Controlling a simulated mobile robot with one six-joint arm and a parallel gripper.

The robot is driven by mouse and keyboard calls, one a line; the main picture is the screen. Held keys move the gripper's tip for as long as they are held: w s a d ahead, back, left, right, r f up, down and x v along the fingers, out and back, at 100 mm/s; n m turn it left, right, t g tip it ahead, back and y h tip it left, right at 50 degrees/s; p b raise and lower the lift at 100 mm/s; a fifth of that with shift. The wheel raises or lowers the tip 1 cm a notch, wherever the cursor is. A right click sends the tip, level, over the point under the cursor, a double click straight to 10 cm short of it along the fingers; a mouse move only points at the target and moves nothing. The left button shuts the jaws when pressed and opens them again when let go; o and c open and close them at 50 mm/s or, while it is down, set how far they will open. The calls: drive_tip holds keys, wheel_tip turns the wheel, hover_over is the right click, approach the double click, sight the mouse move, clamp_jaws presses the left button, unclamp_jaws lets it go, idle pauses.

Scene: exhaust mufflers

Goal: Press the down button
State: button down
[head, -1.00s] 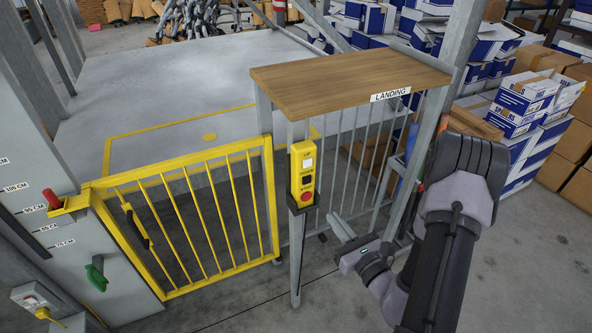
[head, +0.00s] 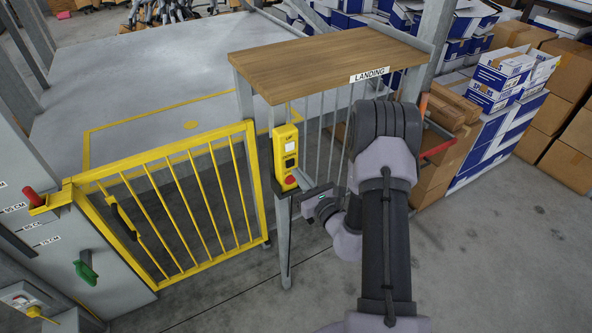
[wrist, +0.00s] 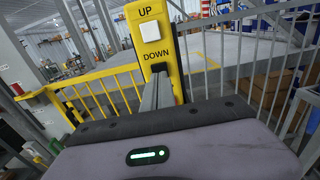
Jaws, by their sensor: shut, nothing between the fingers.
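The yellow control box (head: 287,155) stands on a grey post at the landing. In the head view it has a white button (head: 289,147) at the top, a black button (head: 289,163) below it and a red button (head: 289,181) at the bottom. My gripper (head: 304,186) is shut and empty, beside the lower right of the box. In the wrist view the labels UP and DOWN are readable, with the white button (wrist: 150,32) between them.
A wooden landing top (head: 330,62) is above the box. A yellow barred gate (head: 175,205) is at its left and grey railings are behind. Boxes (head: 500,85) are stacked at the right. The grey floor in front is free.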

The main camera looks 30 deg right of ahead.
sight(290, 163)
drive_tip(key=shift+w, duration=1.1)
